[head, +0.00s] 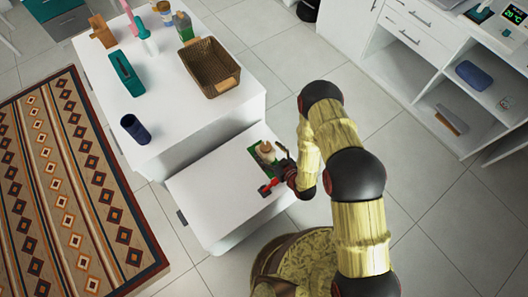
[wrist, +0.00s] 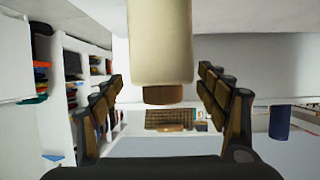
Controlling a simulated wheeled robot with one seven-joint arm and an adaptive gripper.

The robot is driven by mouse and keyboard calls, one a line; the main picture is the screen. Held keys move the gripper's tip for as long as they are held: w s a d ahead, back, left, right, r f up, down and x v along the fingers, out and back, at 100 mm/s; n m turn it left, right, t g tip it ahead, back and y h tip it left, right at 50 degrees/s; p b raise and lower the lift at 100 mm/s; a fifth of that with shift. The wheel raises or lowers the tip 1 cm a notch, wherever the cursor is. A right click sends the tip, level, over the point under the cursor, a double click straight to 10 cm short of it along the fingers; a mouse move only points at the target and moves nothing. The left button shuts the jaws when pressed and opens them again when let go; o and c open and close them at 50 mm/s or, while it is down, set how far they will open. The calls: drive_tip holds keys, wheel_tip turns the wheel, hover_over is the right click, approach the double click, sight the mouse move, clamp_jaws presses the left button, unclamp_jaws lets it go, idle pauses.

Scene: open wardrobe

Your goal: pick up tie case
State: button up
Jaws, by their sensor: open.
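I cannot tell for certain which thing is the tie case. A cream upright object with a brown end (wrist: 161,50) shows between my open fingers in the wrist view. It seems to match the small beige object (head: 266,148) by a green patch on the lower white surface. My gripper (head: 268,187) is low over that surface, and its fingers (wrist: 160,100) are spread with no visible contact. A long teal box (head: 126,74) and a dark blue cylinder (head: 134,129) are on the higher white top. The cylinder also shows at the wrist view's right (wrist: 280,122).
A wicker basket (head: 212,68) and several bottles stand on the higher white top (head: 165,115). The lower white surface (head: 215,190) is mostly bare. At right, open shelves hold a blue case (head: 473,75). A patterned rug (head: 75,190) lies at left.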

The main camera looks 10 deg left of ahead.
drive_tip(key=b+x, duration=0.1)
drive_tip(key=x, duration=0.5)
drive_tip(key=shift+w+a+f, duration=0.1)
drive_tip(key=shift+a, duration=0.2)
drive_tip(key=shift+c, duration=0.8)
drive_tip(key=c, duration=1.3)
